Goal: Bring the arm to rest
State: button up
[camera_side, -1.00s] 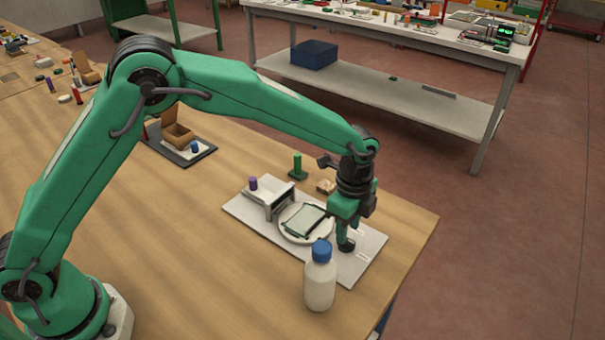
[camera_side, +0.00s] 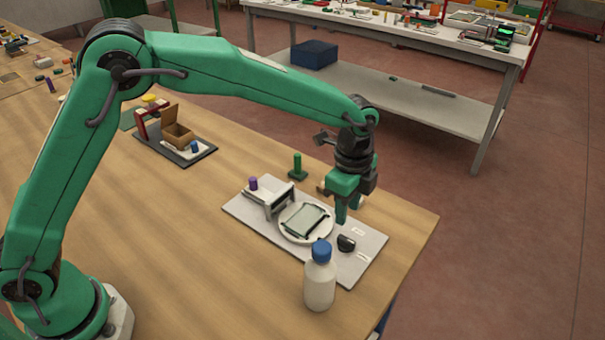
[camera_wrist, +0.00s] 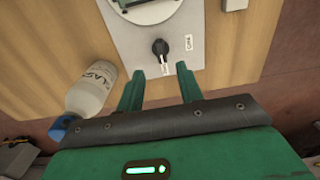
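My gripper (camera_side: 342,217) hangs in the air above the grey base plate (camera_side: 360,262), over its right part. In the wrist view its two green fingers (camera_wrist: 160,78) are spread apart with nothing between them. A black knob (camera_side: 346,243) stands on the plate just below and apart from the fingertips; it also shows in the wrist view (camera_wrist: 160,47), beyond the fingers. A pane of glass (camera_side: 305,220) lies on the round white disc (camera_side: 288,231), left of my gripper.
A white bottle with a blue cap (camera_side: 320,280) stands at the plate's front edge. A green post (camera_side: 297,168) stands behind the plate. An open cardboard box (camera_side: 178,137) sits on a dark tray further left. The table between is clear.

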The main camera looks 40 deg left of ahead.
jog(key=s+a+r+n+t, duration=0.1)
jog(key=s+a+r+n, duration=0.3)
jog(key=a+r, duration=0.3)
jog(key=s+a+r+n+t, duration=0.1)
jog(key=s+a+r+n, duration=0.3)
jog(key=a+r, duration=0.35)
jog(key=s+a+n+t, duration=0.1)
jog(key=s+a+n, duration=0.4)
jog(key=s, duration=0.3)
jog(key=s+a+n+t, duration=0.2)
jog(key=s+a+n, duration=0.2)
jog(key=s+a, duration=0.2)
jog(key=shift+s+n, duration=0.4)
jog(key=shift+s, duration=0.85)
